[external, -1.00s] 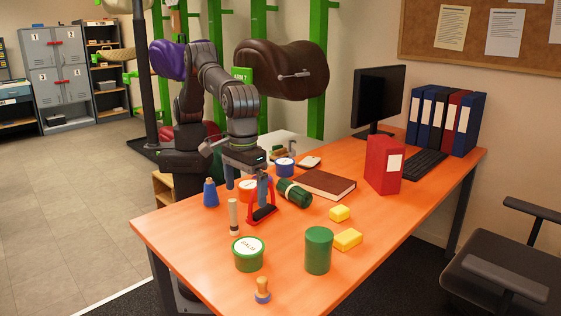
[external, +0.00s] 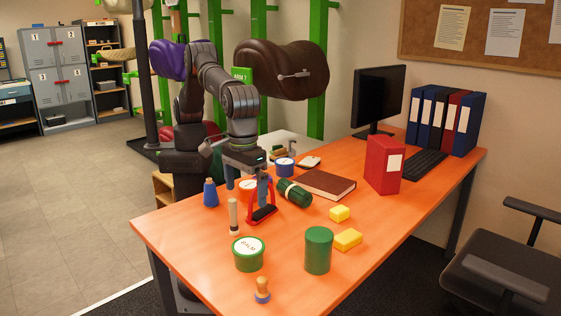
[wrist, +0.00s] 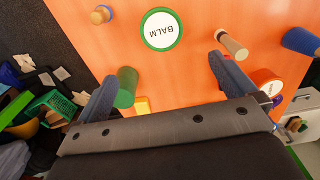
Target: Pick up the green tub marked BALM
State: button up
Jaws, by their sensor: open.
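The green tub (external: 248,258) has a white lid marked BALM and stands upright near the front left of the orange table. In the wrist view the tub (wrist: 162,29) shows from above, at the top middle, beyond the fingertips. My gripper (external: 248,188) is open and empty, behind the tub and above the table. Nothing touches the tub.
A green cylinder (external: 318,250) stands right of the tub. A wooden-handled tool (external: 262,290) is in front and a pale cylinder (external: 233,217) behind. A red stand (external: 263,207), a blue bottle (external: 210,193) and an orange-rimmed tub (wrist: 266,82) are near my gripper. Yellow blocks (external: 347,240) lie right.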

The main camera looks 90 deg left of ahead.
jog(key=m+t+h, duration=0.3)
jog(key=m+t, duration=0.1)
jog(key=m, duration=1.2)
send_near(246, 244)
jog(key=x, duration=1.2)
jog(key=shift+w+f, duration=0.1)
jog(key=shift+f, duration=0.2)
jog(key=c, duration=1.1)
